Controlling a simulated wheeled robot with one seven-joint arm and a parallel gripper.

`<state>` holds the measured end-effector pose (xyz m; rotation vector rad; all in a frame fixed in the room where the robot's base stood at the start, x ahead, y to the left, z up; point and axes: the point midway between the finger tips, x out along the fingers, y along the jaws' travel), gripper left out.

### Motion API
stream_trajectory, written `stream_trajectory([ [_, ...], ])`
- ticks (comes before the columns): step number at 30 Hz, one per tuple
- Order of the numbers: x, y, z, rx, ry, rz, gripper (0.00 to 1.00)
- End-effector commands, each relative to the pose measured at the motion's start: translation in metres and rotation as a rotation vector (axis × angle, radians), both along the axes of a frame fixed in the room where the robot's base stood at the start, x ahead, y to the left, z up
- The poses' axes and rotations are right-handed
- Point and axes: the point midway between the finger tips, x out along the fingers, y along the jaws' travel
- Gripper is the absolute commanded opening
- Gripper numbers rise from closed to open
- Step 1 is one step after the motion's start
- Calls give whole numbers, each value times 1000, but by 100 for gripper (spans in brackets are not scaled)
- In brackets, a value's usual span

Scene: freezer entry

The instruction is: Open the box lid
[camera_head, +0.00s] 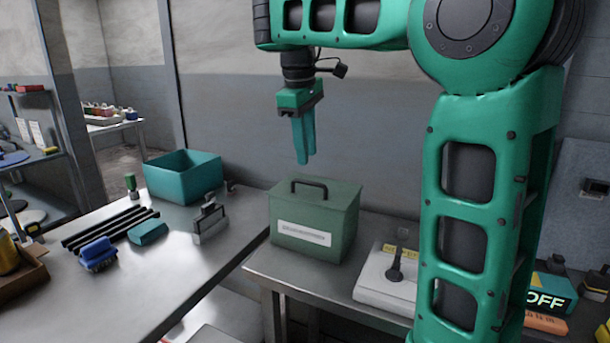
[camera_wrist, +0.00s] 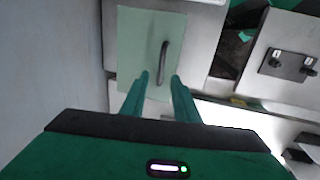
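The green box (camera_head: 300,243) stands upright on a metal table, with a white label on its front. Its lid (camera_head: 335,192) is shut, and a dark arched handle (camera_head: 309,184) stands on top. My gripper (camera_head: 305,161) points down above the box, apart from the handle. In the wrist view, the lid (camera_wrist: 135,35) lies beneath and beyond my gripper (camera_wrist: 161,76). The handle (camera_wrist: 162,60) shows just beyond the fingertips, running lengthwise between their lines. The fingers have a gap between them and hold nothing.
A teal open bin (camera_head: 183,178), a blue brush (camera_head: 97,254) and dark rods (camera_head: 105,230) lie on the left table (camera_head: 170,270). A white device with a black lever (camera_head: 396,270) sits right of the box. A wall is behind.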

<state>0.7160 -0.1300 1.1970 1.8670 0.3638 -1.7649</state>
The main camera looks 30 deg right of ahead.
Motion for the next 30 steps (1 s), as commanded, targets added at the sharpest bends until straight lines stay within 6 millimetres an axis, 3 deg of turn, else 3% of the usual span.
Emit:
stream_trajectory([
  [18,6,-9,-61,3,1,0,28],
  [30,7,-10,-68,4,0,-1,28],
])
